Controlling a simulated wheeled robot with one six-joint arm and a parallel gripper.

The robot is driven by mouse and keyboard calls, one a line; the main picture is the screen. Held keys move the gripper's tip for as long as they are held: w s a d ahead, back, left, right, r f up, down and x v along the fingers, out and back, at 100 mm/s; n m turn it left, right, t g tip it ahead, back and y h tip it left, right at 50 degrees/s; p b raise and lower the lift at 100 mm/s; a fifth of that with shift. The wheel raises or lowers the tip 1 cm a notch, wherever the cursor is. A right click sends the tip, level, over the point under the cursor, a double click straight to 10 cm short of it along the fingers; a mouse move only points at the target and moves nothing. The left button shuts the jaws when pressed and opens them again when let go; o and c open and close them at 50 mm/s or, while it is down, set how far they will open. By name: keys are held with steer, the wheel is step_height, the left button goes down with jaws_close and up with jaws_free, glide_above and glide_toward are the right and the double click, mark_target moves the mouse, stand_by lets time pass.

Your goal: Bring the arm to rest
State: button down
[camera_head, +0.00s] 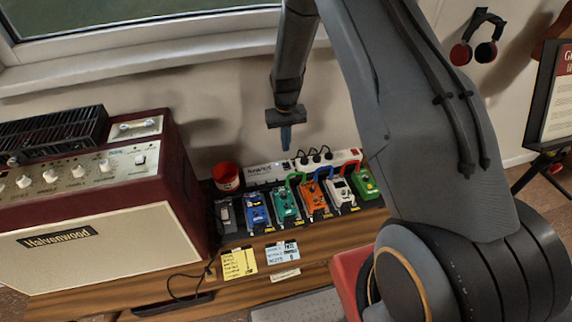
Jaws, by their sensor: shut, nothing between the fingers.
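My gripper (286,138) hangs at the upper middle of the head view, pointing down. Its fingers are shut with nothing between them. It appears above the power strip and the row of effect pedals, apart from them. My arm (385,100) rises from the lower right and bends over at the top edge, where its upper part runs out of the picture. It hides part of the wall and the right end of the bench.
Several coloured pedals (285,204) stand in a row before a power strip (265,172). A red can (226,177) is behind them. A large amplifier (100,235) stands at left. Notes (240,262) hang on the shelf edge. Headphones (478,40) hang on the wall; a stand (556,95) is at right.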

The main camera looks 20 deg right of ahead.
stand_by(0.3)
steer(key=s+r, duration=1.1)
steer(key=r, duration=0.5)
steer(key=s+r, duration=0.4)
steer(key=s, duration=0.4)
steer(key=s+r+t, duration=0.1)
steer(key=s+r, duration=0.3)
steer(key=s, duration=0.5)
